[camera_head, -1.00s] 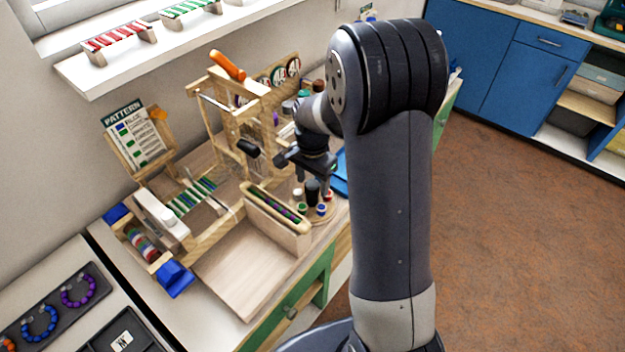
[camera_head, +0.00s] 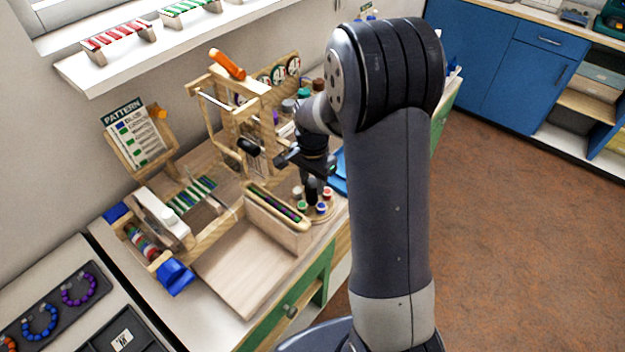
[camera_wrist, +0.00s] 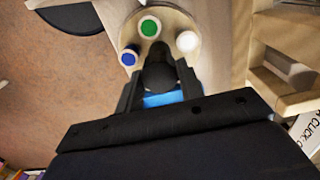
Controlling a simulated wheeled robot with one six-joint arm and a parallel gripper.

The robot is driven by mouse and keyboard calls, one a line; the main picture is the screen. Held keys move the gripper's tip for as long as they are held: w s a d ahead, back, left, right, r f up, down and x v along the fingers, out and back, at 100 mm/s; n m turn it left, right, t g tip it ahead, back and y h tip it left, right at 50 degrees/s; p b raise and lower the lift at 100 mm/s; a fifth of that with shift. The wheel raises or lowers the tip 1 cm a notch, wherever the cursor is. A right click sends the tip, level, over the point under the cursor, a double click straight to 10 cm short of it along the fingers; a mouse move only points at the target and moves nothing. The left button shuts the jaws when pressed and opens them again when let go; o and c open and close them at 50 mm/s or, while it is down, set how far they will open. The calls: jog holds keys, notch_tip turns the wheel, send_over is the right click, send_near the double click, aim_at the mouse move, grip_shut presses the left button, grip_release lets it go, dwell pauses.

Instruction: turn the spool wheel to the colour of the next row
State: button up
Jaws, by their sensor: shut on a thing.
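The spool wheel (camera_head: 321,217) is a round wooden disc on the bench, right of the bead board. Spools stand around its rim. In the wrist view, a green spool (camera_wrist: 149,27) is at the far edge, a blue spool (camera_wrist: 128,58) at the left and a white spool (camera_wrist: 187,41) at the right. My gripper (camera_wrist: 160,82) is shut on the dark round knob (camera_wrist: 160,72) at the wheel's middle. The gripper (camera_head: 313,190) points down over the wheel in the head view.
The wooden loom frame (camera_head: 250,115) with an orange handle rises behind. The bead board (camera_head: 192,195) lies further left. The bench's front edge is near the wheel.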

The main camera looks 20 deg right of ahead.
jog(key=shift+n, duration=0.3)
jog(key=n+b, duration=0.1)
jog(key=n, duration=0.5)
jog(key=shift+w+b, duration=0.1)
jog(key=shift+b, duration=0.25)
jog(key=n, duration=0.4)
jog(key=shift+b, duration=0.3)
jog(key=shift+a+n, duration=0.1)
jog(key=shift+n, duration=1.6)
jog(key=o, duration=1)
